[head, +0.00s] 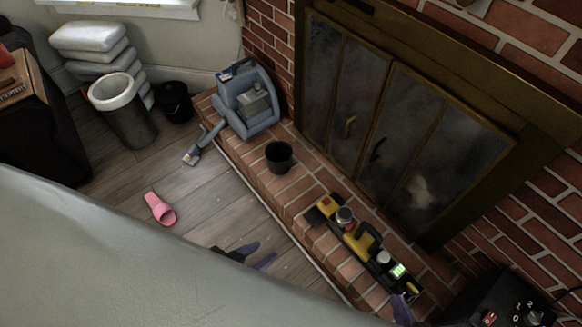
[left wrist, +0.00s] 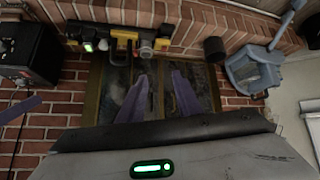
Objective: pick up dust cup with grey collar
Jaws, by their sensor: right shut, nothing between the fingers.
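On the brick hearth lies a yellow and black vacuum tool (head: 362,240), also in the left wrist view (left wrist: 124,33). Beside it stand two small cups. One (head: 345,216) has red below its silvery top; the pale grey one (head: 384,257), close to a green-lit display, seems to be the dust cup with grey collar, though its collar is too small to confirm. It also shows in the left wrist view (left wrist: 103,45). My left gripper (head: 257,255) is open and empty, left of the hearth and apart from the cups. My right gripper (head: 403,309) is shut and empty, below the grey cup.
A black bucket (head: 279,157) and a blue-grey cleaning machine (head: 246,103) stand on the hearth. The glass fireplace doors (head: 360,110) rise behind. A black box with switches (head: 508,302) is at lower right.

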